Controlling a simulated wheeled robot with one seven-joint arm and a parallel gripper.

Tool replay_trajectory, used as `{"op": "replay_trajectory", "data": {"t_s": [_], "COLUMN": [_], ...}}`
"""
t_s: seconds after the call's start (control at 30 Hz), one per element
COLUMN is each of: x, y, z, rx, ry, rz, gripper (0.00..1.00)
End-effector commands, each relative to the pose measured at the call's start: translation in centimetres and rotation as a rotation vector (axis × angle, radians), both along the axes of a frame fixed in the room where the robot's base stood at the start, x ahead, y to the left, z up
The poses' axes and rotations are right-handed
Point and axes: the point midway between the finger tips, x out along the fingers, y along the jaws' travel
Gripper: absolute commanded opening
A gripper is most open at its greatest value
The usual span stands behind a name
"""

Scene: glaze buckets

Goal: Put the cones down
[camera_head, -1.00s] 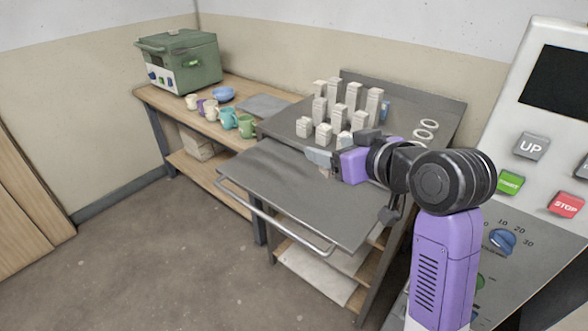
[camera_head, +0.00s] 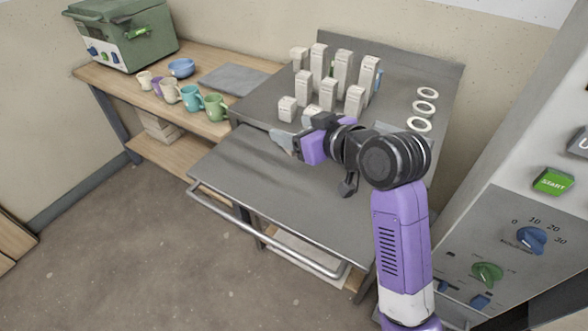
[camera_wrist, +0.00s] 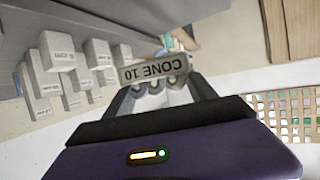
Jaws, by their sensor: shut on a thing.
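My gripper (camera_head: 284,143) is over the grey metal cart top (camera_head: 250,180), in front of the white posts. In the wrist view its fingers (camera_wrist: 165,92) are shut on a cone pack (camera_wrist: 152,68). The pack has a grey face lettered CONE 10, with rounded tips showing just behind it. In the head view I cannot make out the pack, and I cannot tell whether it touches the surface.
Several white posts (camera_head: 303,88) stand upright behind my gripper, with white rings (camera_head: 426,107) to their right. Coloured mugs (camera_head: 191,97) and a blue bowl (camera_head: 181,68) are on the wooden bench at left. The cart's front half is clear, with a rail (camera_head: 265,233) along its edge.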

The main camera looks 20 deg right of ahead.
Motion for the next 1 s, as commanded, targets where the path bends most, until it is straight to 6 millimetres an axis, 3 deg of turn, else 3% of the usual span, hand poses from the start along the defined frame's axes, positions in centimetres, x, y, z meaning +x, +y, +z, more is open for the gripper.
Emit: {"op": "replay_trajectory", "data": {"t_s": [0.1,0.3,0.53,0.8,1.0], "x": [-0.1,-0.1,0.0,0.0,0.0], "y": [0.0,0.0,0.0,0.0,0.0], "z": [-3.3,-7.0,-8.7,-12.2,-12.3], "rx": [0.001,0.0,0.001,-0.001,0.0], "ry": [0.005,0.002,0.001,0.001,-0.002], "rz": [0.0,-0.001,0.0,-0.001,-0.001], "gripper": [0.23,0.23,0.23,0.23,0.23]}}
